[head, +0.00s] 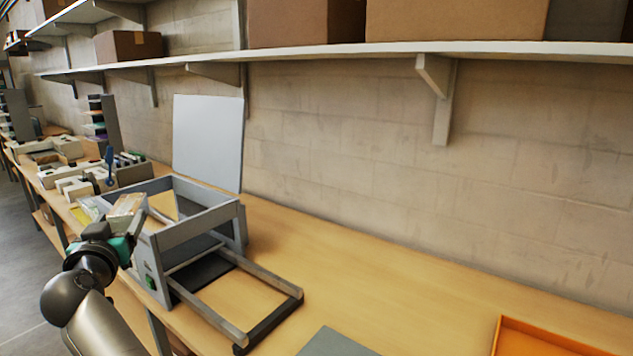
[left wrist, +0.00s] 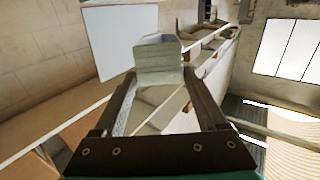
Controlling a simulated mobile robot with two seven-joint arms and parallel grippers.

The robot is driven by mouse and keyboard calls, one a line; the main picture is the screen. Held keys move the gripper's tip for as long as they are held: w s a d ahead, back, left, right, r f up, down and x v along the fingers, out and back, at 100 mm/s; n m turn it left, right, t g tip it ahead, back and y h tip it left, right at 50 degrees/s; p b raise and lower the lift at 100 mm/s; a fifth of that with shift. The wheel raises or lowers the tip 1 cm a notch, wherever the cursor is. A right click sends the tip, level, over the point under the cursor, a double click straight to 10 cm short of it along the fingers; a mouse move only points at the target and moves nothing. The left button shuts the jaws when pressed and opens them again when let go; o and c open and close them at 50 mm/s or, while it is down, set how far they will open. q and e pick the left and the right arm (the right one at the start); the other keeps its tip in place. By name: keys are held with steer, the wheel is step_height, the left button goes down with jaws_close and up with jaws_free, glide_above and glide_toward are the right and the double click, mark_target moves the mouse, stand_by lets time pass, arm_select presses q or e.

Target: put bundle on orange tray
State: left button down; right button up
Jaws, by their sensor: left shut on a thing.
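My left gripper (head: 124,226) is at the left of the head view, in front of the grey machine, and is shut on the bundle (head: 127,205). The bundle looks pale with a tan part, and the jaws hide some of it. In the left wrist view the bundle (left wrist: 158,60) is pale and sits between the two dark fingers of my left gripper (left wrist: 160,85). The orange tray (head: 552,338) lies on the bench at the lower right corner of the head view, cut off by the frame and far from the gripper. My right gripper is out of view.
The grey laminator frame (head: 188,236) with rails (head: 273,281) stands on the bench beside my left gripper. A pale upright panel (head: 208,140) rises behind it. A grey flat piece (head: 336,343) lies near the front edge. The bench between rails and tray is mostly clear.

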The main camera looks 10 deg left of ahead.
arm_select(q)
steer(key=s+d+f+m+t+h, duration=0.1)
steer(key=s+d+f+m+h, duration=0.3)
steer(key=d, duration=0.5)
steer(key=s+d+f+m+h, duration=0.1)
steer(key=d+f+m+h, duration=0.1)
steer(key=d+f+h, duration=0.5)
steer(key=s+d+f+m+t+h, duration=0.1)
steer(key=s+d+m+h, duration=0.25)
steer(key=d, duration=0.75)
steer(key=shift+s+d+r+n+y, duration=0.5)
steer(key=shift+s+d+n+y, duration=1.25)
steer(key=shift+s+d+y, duration=1)
step_height(320, 180, down, 10)
steer(key=b, duration=0.9)
steer(key=shift+w+d+r+t, duration=0.2)
steer(key=shift+d+r+t, duration=0.05)
steer(key=shift+d+t, duration=0.1)
